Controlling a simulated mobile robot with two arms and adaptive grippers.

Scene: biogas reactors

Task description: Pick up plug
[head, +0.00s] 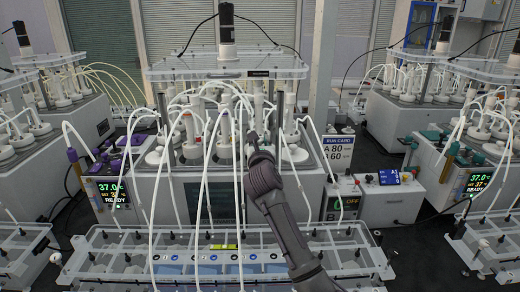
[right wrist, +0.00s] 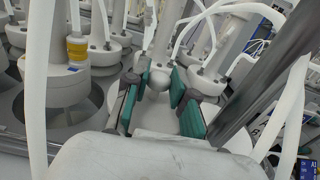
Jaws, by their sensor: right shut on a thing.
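My right arm reaches up from the lower middle of the head view, and its gripper (head: 254,140) is among the white tubes and reactor tops of the central unit. In the right wrist view the teal-padded fingers of the gripper (right wrist: 160,88) stand on both sides of a pale, round-ended piece (right wrist: 157,80), shut on it. This piece looks like the plug, with a pale stem rising behind it. In the head view the plug is too small and hidden to make out. My left gripper is in neither view.
A yellow-banded bottle top (right wrist: 77,50) stands left of the fingers in the wrist view, with white tubes close by. A clear tube rack (head: 330,262) lies in front of the central unit. A control box (head: 395,192) stands to the right.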

